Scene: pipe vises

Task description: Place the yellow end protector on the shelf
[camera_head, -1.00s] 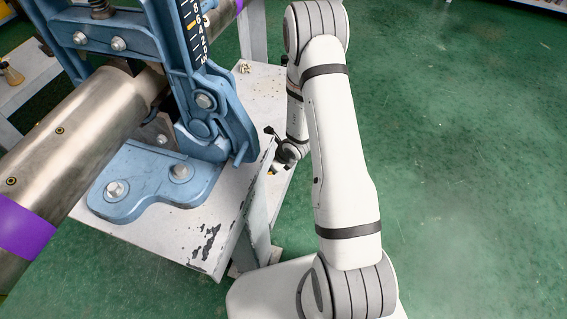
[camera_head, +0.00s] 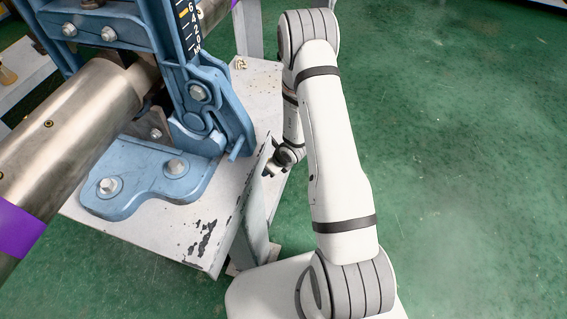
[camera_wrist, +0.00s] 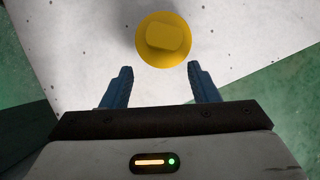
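The yellow end protector (camera_wrist: 164,39), a round flanged cap with a raised block-like middle, shows in the wrist view against a pale speckled surface (camera_wrist: 260,32). It lies just beyond my fingertips and apart from both. My gripper (camera_wrist: 161,76) is open, with one blue finger on each side and an empty gap. The end protector cannot be made out there.
A blue pipe vise (camera_head: 150,175) holds a steel pipe (camera_head: 75,115) with a purple band on a worn white tabletop (camera_head: 205,235). The table edge and its leg stand close to my gripper. Green floor on the right is clear.

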